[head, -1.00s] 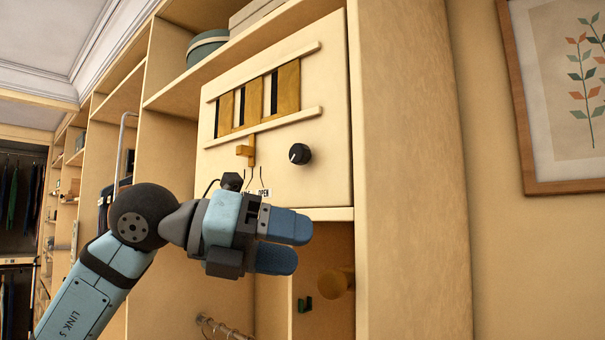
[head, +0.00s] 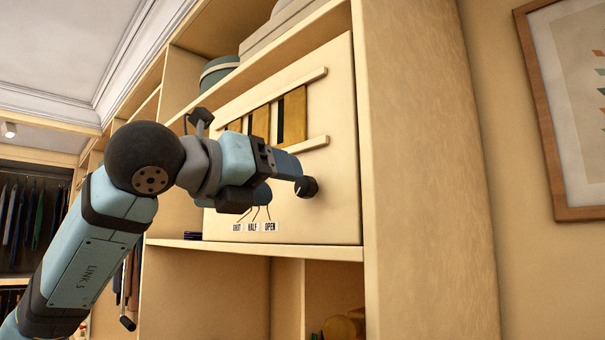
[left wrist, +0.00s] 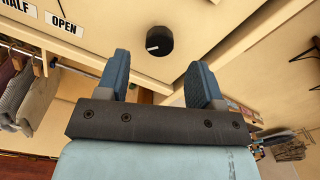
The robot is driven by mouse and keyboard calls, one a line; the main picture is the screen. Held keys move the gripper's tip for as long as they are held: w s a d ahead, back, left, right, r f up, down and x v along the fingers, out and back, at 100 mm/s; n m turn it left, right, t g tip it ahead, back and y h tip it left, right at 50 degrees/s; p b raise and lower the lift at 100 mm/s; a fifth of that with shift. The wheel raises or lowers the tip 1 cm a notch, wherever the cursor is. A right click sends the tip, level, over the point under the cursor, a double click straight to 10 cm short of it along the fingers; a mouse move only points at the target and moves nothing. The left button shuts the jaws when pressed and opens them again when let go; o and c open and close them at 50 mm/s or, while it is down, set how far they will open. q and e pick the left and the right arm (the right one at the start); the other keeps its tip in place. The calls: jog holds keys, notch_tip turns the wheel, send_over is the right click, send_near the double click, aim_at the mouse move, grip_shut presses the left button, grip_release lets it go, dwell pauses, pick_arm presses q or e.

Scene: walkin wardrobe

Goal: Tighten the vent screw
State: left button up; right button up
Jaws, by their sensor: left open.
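A cream vent panel (head: 335,205) is set in a wooden shelf unit. A round black knob (head: 306,187), which looks like the vent screw, sticks out of its lower right part. The knob also shows in the left wrist view (left wrist: 160,41), with a white mark on its face. My left gripper (head: 281,180) is open in front of the panel, its blue fingers pointing at the knob. In the left wrist view the knob lies just past the fingertips, roughly centred between them, with no contact visible. The yellow lever of the vent is hidden behind my gripper. My right gripper is not in view.
Yellow vent slats (head: 293,115) sit between two rails above the knob. Labels SHUT, HALF and OPEN (head: 270,227) are below my gripper. A shelf edge (head: 300,251) runs under the panel. A framed picture (head: 570,120) hangs on the right wall.

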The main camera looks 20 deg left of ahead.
aim_at(301, 186)
pick_arm(q)
jog(key=shift+p+x, duration=0.75)
jog(key=shift+x, duration=2.1)
jog(key=c, duration=0.9)
